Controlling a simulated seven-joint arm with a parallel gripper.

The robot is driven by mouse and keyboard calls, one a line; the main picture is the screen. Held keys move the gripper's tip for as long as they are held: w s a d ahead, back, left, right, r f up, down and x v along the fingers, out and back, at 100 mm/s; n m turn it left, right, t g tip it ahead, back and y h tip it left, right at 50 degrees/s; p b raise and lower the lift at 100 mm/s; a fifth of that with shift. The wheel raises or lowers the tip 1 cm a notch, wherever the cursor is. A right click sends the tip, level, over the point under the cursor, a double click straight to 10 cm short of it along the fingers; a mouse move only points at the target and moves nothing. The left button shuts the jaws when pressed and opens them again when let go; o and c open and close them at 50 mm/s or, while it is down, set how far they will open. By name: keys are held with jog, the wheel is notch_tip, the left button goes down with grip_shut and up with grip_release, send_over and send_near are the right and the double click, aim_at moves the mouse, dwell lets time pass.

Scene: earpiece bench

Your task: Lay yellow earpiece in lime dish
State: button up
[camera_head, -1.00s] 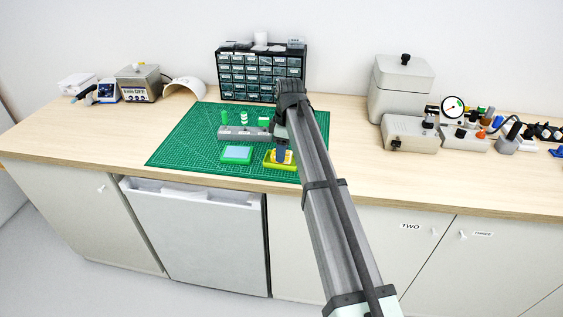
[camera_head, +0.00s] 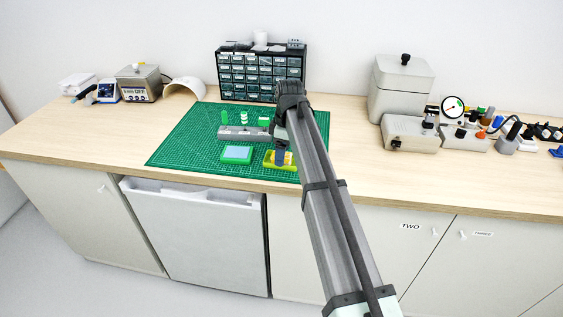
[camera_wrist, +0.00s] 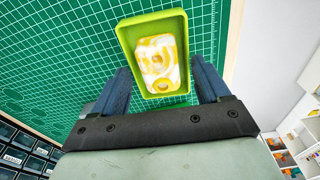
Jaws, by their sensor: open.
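The lime dish (camera_wrist: 125,38) lies on the green mat. It also shows in the head view (camera_head: 269,165), partly behind my gripper. The yellow earpiece (camera_wrist: 155,48), with white and yellow swirls, lies inside the dish and nearly fills its middle. A bit of its yellow shows in the head view (camera_head: 289,157). My gripper (camera_wrist: 160,76) is open, its two dark blue fingers apart at the near end of the dish, one on each side of the earpiece. I cannot tell whether a finger touches the dish.
A green dish with a pale blue inside (camera_head: 237,154) stands left of the lime dish. Behind is a grey holder (camera_head: 240,133) with several green pieces. A drawer cabinet (camera_head: 260,75) stands at the back. The mat's left part (camera_head: 187,145) is clear.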

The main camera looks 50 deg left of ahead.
notch_tip(320, 180, up, 14)
jog(key=shift+w+d+f, duration=0.15)
jog(key=shift+w+d, duration=0.25)
jog(key=shift+d, duration=0.05)
dwell(0.6)
